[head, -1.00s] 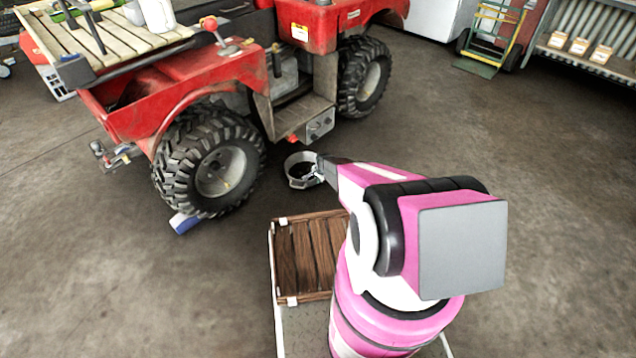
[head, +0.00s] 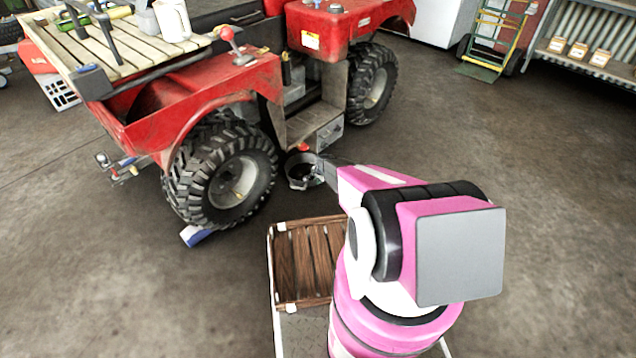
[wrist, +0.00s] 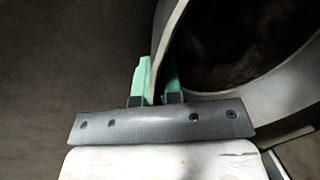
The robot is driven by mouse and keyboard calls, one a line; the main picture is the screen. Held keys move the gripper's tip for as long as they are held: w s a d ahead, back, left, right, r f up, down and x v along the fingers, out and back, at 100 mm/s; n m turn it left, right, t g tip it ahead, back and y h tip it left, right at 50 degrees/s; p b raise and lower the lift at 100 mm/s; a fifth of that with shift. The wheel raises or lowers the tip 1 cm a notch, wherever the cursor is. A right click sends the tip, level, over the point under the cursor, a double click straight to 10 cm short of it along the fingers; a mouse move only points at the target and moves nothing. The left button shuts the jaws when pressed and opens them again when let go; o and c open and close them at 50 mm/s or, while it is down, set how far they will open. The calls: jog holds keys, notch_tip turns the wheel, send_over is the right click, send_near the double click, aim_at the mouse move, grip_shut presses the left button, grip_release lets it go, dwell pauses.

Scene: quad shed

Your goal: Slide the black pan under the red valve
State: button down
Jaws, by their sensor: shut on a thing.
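The black pan (head: 298,184), a round pan with a pale grey rim and dark inside, is on the floor beside the red quad. The red valve (head: 303,148) is a small red part low on the quad's side, right at the pan's far rim in the head view. Whether it hangs over the pan's opening I cannot tell. My gripper (head: 314,174) is at the pan's near right side. In the wrist view its green fingers (wrist: 156,80) are shut on the pan's wall, one on each side, with the pan's dark inside (wrist: 235,45) to the right.
The quad's rear wheel (head: 232,180) stands left of the pan, with a blue and white block (head: 197,235) by it. A grey step box (head: 328,132) is just behind the pan. A slatted wooden crate (head: 308,262) is in front. The floor to the right is clear.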

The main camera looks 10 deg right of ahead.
jog(key=c, duration=1.2)
grip_release()
notch_tip(320, 180, up, 11)
jog(key=s+d, duration=0.1)
jog(key=shift+s+d+f, duration=0.15)
jog(key=shift+s+f, duration=0.05)
jog(key=shift+s, duration=0.15)
jog(key=s+a+r+n+g, duration=0.1)
jog(key=s+r+n, duration=0.4)
jog(key=s+r, duration=1.4)
jog(key=s+a+r+n+h, duration=0.1)
jog(key=s+r+n, duration=0.4)
jog(key=s+r, duration=1.4)
notch_tip(320, 180, up, 5)
jog(key=shift+a+r+n+g, duration=0.2)
jog(key=shift+a+n+g, duration=0.2)
jog(key=shift+a, duration=0.35)
